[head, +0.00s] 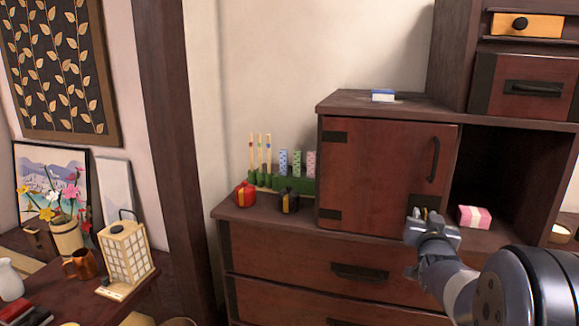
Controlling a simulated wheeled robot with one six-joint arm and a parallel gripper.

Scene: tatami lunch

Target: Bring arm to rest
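My arm reaches in from the lower right corner. My gripper (420,213) is small and seen from behind, in front of the lower right part of the dark red cabinet door (385,170). Nothing shows clearly between its fingertips, and I cannot tell whether it is open or shut. I cannot tell whether it touches the door. The door looks closed, with a dark handle (433,159) above my gripper. A pink and white box (474,216) lies to the right of my gripper, at the front of the dark open compartment (514,178).
A blue and white box (383,95) lies on the cabinet top. A red pot (244,195), a dark pot (289,200) and a green rack (265,180) stand left of the door. A paper lantern (125,252) stands on a table at left. A wooden post (178,130) rises between.

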